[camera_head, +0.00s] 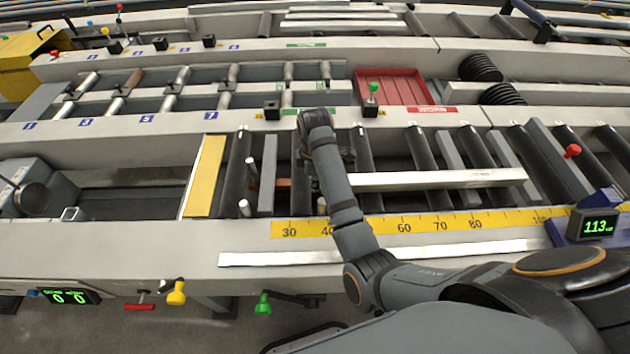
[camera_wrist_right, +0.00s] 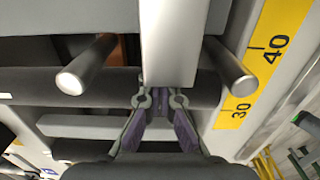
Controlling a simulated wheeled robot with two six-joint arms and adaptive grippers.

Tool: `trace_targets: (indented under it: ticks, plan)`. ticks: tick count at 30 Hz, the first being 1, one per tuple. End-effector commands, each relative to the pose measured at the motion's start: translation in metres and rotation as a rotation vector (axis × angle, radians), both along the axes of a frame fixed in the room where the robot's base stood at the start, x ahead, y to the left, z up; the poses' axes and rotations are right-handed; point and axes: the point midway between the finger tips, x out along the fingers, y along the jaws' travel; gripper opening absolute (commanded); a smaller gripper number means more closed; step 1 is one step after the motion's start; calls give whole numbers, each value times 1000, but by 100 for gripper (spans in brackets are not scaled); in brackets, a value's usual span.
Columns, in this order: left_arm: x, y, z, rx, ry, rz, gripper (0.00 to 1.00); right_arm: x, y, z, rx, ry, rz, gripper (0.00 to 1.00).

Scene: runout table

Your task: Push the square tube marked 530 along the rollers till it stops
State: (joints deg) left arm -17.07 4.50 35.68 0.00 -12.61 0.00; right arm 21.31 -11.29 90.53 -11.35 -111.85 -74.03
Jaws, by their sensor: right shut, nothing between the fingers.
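A long pale square tube (camera_head: 440,180) lies lengthwise on the dark rollers of the near table, its right end near the red knob. No 530 mark is readable on it. My right arm crosses in front of its left end. My right gripper (camera_head: 316,186) is mostly hidden behind that arm in the head view. In the right wrist view the tube (camera_wrist_right: 172,45) runs straight away from my right gripper (camera_wrist_right: 161,98). The fingers are shut and empty at the tube's near end; I cannot tell whether they touch it. My left gripper is not in view.
A yellow scale (camera_head: 440,222) runs along the table's front edge, with a blue stop unit and display (camera_head: 597,225) at right. Metal pins (camera_wrist_right: 88,65) and (camera_wrist_right: 230,65) stand either side of the tube. A red tray (camera_head: 392,88) lies behind.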

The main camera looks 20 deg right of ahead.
Motion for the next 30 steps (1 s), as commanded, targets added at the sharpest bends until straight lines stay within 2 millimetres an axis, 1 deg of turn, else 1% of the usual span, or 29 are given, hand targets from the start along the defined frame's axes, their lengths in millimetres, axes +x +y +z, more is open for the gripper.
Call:
trace_targets:
  ticks: [5, 8, 11, 12, 15, 18, 22, 30]
  plan:
    - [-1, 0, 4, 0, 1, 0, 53, -1, -2, 2, -1, 0, 0, 0]
    - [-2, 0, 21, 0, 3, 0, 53, -4, -15, 7, -5, 1, -2, 0]
    - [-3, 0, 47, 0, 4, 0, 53, -11, -38, 12, -8, 4, -3, 0]
    - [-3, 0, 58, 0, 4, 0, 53, -15, -49, 12, -9, 5, -3, 0]
    - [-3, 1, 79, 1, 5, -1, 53, -22, -75, 12, -9, 4, -2, 0]
    - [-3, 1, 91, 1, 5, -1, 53, -28, -95, 8, -6, 4, -1, 0]
    - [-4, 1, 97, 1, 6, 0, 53, -32, -110, 3, -5, 2, 0, 0]
    - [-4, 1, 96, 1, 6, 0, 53, -33, -112, 0, 0, 0, 0, 0]
